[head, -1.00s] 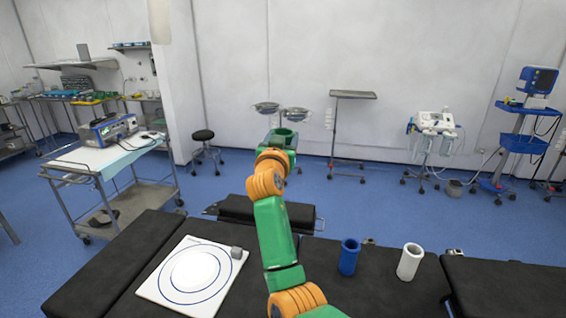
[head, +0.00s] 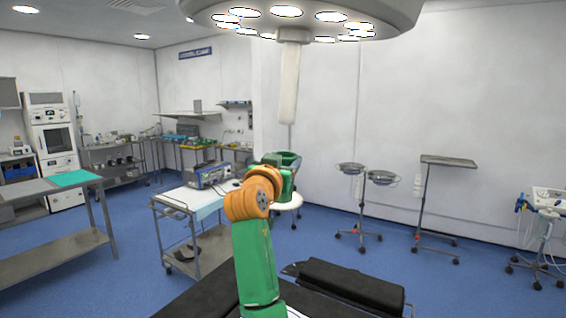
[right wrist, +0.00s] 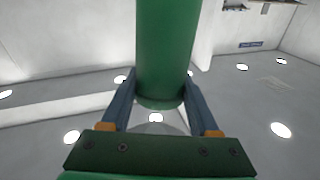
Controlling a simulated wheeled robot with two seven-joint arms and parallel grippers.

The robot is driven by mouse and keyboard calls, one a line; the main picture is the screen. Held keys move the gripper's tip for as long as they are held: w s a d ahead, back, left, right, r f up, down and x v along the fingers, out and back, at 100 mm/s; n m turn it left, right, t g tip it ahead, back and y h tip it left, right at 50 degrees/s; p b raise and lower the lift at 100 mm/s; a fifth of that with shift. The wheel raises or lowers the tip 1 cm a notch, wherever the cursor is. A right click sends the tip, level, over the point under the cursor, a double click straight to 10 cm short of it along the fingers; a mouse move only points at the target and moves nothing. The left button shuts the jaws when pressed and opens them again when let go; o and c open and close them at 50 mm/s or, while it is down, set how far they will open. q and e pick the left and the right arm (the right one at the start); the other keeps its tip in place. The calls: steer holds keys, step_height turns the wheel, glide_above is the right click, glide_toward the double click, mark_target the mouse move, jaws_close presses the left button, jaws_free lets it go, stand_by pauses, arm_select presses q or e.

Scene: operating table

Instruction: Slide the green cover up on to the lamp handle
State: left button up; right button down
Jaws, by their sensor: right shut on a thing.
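The lamp handle (head: 289,88) is a pale, upright cylinder hanging from the round surgical lamp (head: 390,18) at the top of the head view. The green cover (right wrist: 168,50) is a smooth cylinder in the right wrist view, between the two blue fingers of my right gripper (right wrist: 157,108), which is shut on it. Its upper end runs out of that picture. In the head view my right arm reaches forward, and the green shape at its far end shows below the handle's lower tip, with a visible gap. The depth between them is unclear. My left gripper is out of view.
A cart (head: 180,205) with a device on it stands behind my arm. A black padded table section (head: 352,287) lies at the bottom. Basin stands (head: 381,178) and a tray stand (head: 448,160) are at the right. The air around the handle looks clear.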

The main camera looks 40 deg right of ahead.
mark_target(288, 75)
steer(key=r+p, duration=0.1)
steer(key=r, duration=0.1)
steer(key=r+p, duration=0.2)
steer(key=r, duration=0.1)
steer(key=shift+s+a+r+p, duration=0.1)
steer(key=shift+s+r+p, duration=0.2)
steer(key=shift+r+p, duration=0.05)
steer(key=shift+s+r, duration=0.15)
steer(key=shift+r, duration=1.15)
steer(key=shift+s+r, duration=0.15)
steer(key=shift+r, duration=1.15)
stand_by(0.7)
steer(key=shift+r, duration=0.3)
steer(key=shift+s+r, duration=0.15)
steer(key=shift+r, duration=1)
steer(key=shift+s+r, duration=0.1)
steer(key=shift+r, duration=1.05)
steer(key=shift+r, duration=0.35)
steer(key=shift+s+r, duration=0.15)
steer(key=shift+r, duration=0.65)
